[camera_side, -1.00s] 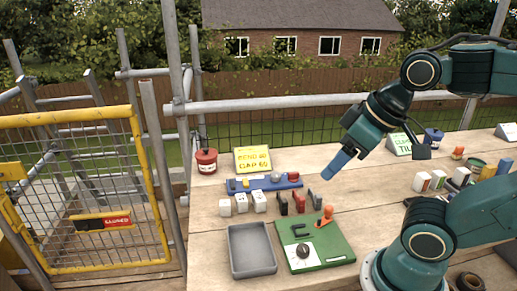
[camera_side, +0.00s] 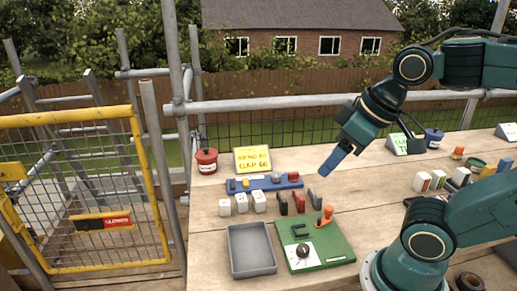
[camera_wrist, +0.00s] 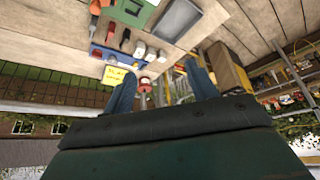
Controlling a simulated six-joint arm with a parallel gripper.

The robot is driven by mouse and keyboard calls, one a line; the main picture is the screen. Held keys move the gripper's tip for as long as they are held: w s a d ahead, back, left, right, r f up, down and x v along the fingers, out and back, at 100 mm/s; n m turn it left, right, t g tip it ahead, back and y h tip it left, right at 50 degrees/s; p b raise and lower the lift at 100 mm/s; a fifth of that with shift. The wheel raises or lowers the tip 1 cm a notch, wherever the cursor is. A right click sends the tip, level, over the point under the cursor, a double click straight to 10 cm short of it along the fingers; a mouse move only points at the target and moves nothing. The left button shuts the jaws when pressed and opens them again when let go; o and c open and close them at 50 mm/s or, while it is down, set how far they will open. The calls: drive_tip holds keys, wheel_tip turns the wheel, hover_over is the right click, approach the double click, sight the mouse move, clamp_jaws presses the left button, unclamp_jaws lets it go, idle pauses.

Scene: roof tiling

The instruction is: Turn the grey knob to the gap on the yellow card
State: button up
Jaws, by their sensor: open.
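The yellow card (camera_side: 252,160) leans at the back of the bench, its printed text ending in "GAP 60"; it also shows in the wrist view (camera_wrist: 118,76). In front of it lies a blue bar (camera_side: 240,186) carrying a rounded grey knob (camera_side: 276,177) between a yellow piece and a red piece. A dark round knob (camera_side: 303,251) sits on a white dial on the green board (camera_side: 330,256). My gripper (camera_side: 325,170) is open and empty, in the air to the right of the blue bar. In the wrist view its blue fingers (camera_wrist: 160,82) are spread apart.
A grey tray (camera_side: 251,272) stands left of the green board, which carries an orange peg (camera_side: 326,216). White blocks (camera_side: 242,203) and dark and red pieces (camera_side: 299,203) stand before the blue bar. A red pot (camera_side: 206,161) stands at the back left.

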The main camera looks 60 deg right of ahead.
drive_tip(key=w+d+r+n+g, duration=0.1)
drive_tip(key=w+d+r+n, duration=0.2)
drive_tip(key=w, duration=0.5)
drive_tip(key=n+g, duration=0.4)
drive_tip(key=n, duration=0.3)
hover_over(276, 174)
wheel_tip(276, 174, down, 16)
drive_tip(key=shift+s+a, duration=0.2)
drive_tip(key=shift+f, duration=0.2)
drive_tip(key=f, duration=1.3)
drive_tip(key=shift+w+d+f, duration=0.1)
drive_tip(key=shift+w+f, duration=0.1)
drive_tip(key=shift+f, duration=0.05)
drive_tip(key=c, duration=1)
